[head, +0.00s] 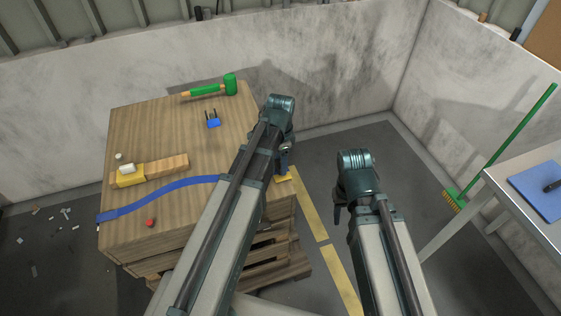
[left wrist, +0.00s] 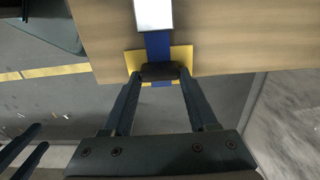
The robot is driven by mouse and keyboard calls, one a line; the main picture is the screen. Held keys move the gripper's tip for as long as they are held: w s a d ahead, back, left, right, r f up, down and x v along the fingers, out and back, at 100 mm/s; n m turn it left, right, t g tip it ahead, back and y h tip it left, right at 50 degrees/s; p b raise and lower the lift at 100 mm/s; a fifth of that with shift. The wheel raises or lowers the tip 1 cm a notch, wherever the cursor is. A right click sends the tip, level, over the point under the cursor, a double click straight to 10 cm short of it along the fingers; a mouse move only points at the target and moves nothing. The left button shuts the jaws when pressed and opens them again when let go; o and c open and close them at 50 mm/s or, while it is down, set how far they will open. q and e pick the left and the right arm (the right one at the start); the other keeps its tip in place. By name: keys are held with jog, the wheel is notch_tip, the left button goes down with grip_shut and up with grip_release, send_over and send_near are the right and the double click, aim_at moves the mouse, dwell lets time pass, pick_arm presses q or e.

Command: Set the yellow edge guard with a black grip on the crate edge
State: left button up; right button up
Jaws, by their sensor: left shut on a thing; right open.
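The yellow edge guard (left wrist: 183,58) lies at the crate edge in the left wrist view, with the blue strap (left wrist: 157,45) running across its middle. My left gripper (left wrist: 160,76) is shut on its black grip (left wrist: 158,70). In the head view my left gripper (head: 283,166) is at the crate's right edge, and a bit of the yellow guard (head: 283,177) shows below it. I cannot tell whether the guard sits fully against the edge. The wooden crate (head: 210,140) stands on a pallet. My right gripper (head: 338,212) is open and empty, right of the crate.
A green mallet (head: 210,89), blue padlock-like piece (head: 213,121) and red ball (head: 150,223) are on the crate.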

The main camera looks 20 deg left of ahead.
dwell(0.8)
pick_arm(q)
jog(key=o, duration=1.4)
jog(key=shift+r, duration=0.1)
notch_tip(320, 180, up, 14)
jog(key=p, duration=1.4)
jog(key=shift+f, duration=0.2)
jog(key=s+d+n, duration=0.2)
jog(key=s+d, duration=0.1)
jog(key=s, duration=0.1)
jog(key=s+d+n, duration=0.3)
jog(key=s+d, duration=0.1)
jog(key=s, duration=0.1)
jog(key=s+d+n+y, duration=0.1)
jog(key=s+d+n, duration=0.1)
jog(key=s, duration=0.3)
jog(key=shift+s+d, duration=0.15)
jog(key=shift+d, duration=0.6)
